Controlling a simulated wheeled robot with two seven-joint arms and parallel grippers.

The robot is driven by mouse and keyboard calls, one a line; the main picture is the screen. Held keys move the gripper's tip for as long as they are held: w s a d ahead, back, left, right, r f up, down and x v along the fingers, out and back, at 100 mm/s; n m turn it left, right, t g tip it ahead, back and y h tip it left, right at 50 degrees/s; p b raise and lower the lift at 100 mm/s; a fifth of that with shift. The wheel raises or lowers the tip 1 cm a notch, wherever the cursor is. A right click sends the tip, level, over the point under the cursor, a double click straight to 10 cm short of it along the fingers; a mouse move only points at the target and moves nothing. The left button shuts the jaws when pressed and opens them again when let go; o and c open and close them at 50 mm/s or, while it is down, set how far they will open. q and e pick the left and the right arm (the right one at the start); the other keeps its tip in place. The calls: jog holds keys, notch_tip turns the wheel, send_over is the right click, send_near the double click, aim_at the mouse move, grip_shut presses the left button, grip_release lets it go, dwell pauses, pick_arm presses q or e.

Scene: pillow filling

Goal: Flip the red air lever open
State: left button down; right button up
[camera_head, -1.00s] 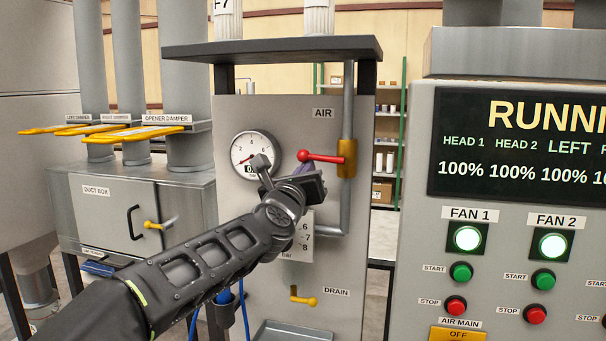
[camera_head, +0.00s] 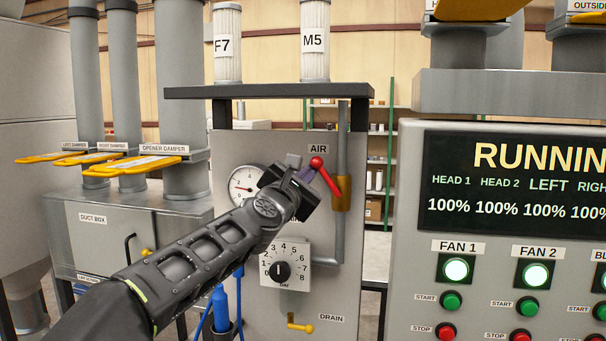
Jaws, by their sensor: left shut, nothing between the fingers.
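The red air lever (camera_head: 329,180) is on the brass valve (camera_head: 342,194) of the grey vertical pipe, below the AIR label. It slants up and left from the valve, and its red ball end is at the top. My left gripper (camera_head: 308,172) is shut and empty. Its fingertips are at the lever's ball end, just left of it; I cannot tell if they touch. The gripper covers part of the pressure gauge (camera_head: 243,187). My right gripper is not in view.
A regulator dial (camera_head: 281,271) is below my left gripper, and a yellow drain handle (camera_head: 301,326) is lower on the panel. A dark shelf (camera_head: 270,92) with two filter cylinders juts out above. The control cabinet (camera_head: 409,240) stands to the right.

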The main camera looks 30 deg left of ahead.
pick_arm(q)
jog(key=r+m+p, duration=0.1)
jog(key=d+r+m+p, duration=0.1)
jog(key=m, duration=0.1)
jog(key=shift+w+d, duration=0.15)
jog(key=shift+w, duration=0.1)
jog(key=shift+w+d+r+p, duration=0.2)
jog(key=shift+d+r+p, duration=0.05)
jog(key=shift+d+p, duration=0.4)
jog(key=shift+w+d+r+p, duration=0.2)
jog(key=shift+d+r+p, duration=0.05)
jog(key=shift+d+p, duration=0.3)
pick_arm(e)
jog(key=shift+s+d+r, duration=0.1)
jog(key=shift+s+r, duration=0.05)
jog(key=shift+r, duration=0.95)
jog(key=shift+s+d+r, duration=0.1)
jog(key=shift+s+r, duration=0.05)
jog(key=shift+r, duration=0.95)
pick_arm(q)
jog(key=shift+d, duration=0.1)
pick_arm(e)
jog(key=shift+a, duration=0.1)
